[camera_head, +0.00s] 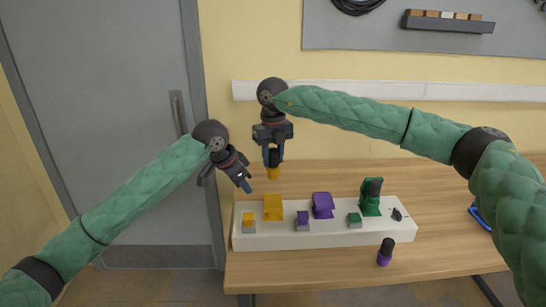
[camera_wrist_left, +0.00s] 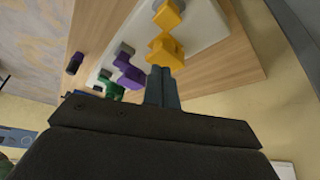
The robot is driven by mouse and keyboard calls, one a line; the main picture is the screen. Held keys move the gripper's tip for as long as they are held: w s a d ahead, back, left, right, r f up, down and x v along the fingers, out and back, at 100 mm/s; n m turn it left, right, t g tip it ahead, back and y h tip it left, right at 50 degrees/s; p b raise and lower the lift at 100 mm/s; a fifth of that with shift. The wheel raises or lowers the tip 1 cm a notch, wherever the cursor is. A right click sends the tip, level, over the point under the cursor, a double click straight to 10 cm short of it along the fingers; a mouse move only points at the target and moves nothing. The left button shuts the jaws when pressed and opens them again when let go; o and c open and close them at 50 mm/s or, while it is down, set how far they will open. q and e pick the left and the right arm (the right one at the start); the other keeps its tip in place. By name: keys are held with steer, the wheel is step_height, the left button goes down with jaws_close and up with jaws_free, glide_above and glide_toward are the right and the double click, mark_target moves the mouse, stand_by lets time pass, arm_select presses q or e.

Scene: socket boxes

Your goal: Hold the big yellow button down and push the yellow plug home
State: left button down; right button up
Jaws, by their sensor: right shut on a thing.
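The yellow plug (camera_head: 273,173), a yellow tip below a dark body, hangs upright in my right gripper (camera_head: 273,161), which is shut on it above the white board. The yellow socket box (camera_head: 272,207) stands on the board's left part, below the plug. The yellow button (camera_head: 248,217) sits on a grey base in front of it, to the left. My left gripper (camera_head: 247,186) is shut and empty, above and behind the button. In the left wrist view its closed fingers (camera_wrist_left: 162,85) point towards the yellow socket box (camera_wrist_left: 165,53), with the yellow button (camera_wrist_left: 167,15) beyond.
The white board (camera_head: 330,233) also bears a purple box (camera_head: 322,205), a purple button (camera_head: 302,218), a green box (camera_head: 369,203) with a dark plug, and a green button (camera_head: 354,219). A purple plug (camera_head: 385,252) stands on the table in front. A blue object (camera_head: 480,217) lies right.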

arm_select(q)
glide_above(247, 217)
steer(key=shift+w+f, duration=0.2)
steer(key=shift+f, duration=2.7)
steer(key=shift+a+f, duration=0.1)
steer(key=shift+f, duration=2.6)
arm_select(e)
steer(key=shift+f, duration=0.1)
arm_select(q)
steer(key=shift+s+f, duration=0.1)
arm_select(e)
steer(key=shift+f, duration=4.8)
